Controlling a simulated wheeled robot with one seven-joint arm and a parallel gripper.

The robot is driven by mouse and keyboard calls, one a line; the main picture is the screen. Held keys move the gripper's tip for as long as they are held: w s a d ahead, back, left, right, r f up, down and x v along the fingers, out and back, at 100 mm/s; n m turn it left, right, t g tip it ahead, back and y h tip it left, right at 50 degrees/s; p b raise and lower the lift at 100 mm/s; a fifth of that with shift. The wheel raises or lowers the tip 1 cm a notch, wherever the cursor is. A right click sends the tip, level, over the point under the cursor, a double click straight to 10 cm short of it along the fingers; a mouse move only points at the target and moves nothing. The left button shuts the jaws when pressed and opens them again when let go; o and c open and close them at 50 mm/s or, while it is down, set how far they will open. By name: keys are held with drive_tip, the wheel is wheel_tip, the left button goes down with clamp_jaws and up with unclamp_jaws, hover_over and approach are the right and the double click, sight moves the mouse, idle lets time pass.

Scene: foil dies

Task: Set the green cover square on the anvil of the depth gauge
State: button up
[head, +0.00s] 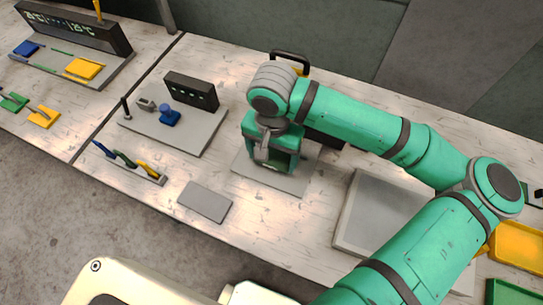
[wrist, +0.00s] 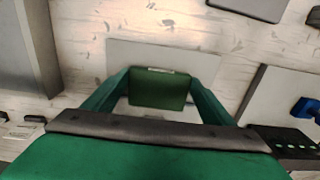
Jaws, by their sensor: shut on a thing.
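My gripper (head: 270,165) is over a light grey base plate (head: 240,172) in the middle of the bench. In the wrist view, my gripper (wrist: 159,76) is shut on the green cover (wrist: 158,92), a dark green square piece with a pale label strip on one edge. The cover lies between the two fingertips, over the same grey plate (wrist: 190,60). A black block (head: 326,139) stands behind this plate, mostly hidden by my arm; I cannot tell whether this is the depth gauge. No anvil is clearly visible, and I cannot tell whether the cover touches anything below.
Left stands another plate with a black block (head: 191,91) and a blue knob (head: 168,117). In front lie a rack of coloured tools (head: 140,170) and a flat grey plate (head: 205,202). A grey tray (head: 352,222) is right. Yellow (head: 518,246) and green bins (head: 512,294) are far right.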

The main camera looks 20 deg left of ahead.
sight(272, 159)
drive_tip(key=f, duration=0.1)
drive_tip(key=w+f, duration=0.1)
drive_tip(key=f, duration=0.1)
drive_tip(key=shift+a+f, duration=0.1)
drive_tip(key=shift+f, duration=0.05)
drive_tip(key=shift+s+a+f, duration=0.1)
drive_tip(key=shift+s+f, duration=0.15)
drive_tip(key=shift+s, duration=0.05)
drive_tip(key=shift+c, duration=1)
drive_tip(key=o, duration=1.4)
drive_tip(key=shift+f, duration=0.1)
drive_tip(key=shift+c, duration=0.2)
wheel_tip(272, 159, up, 12)
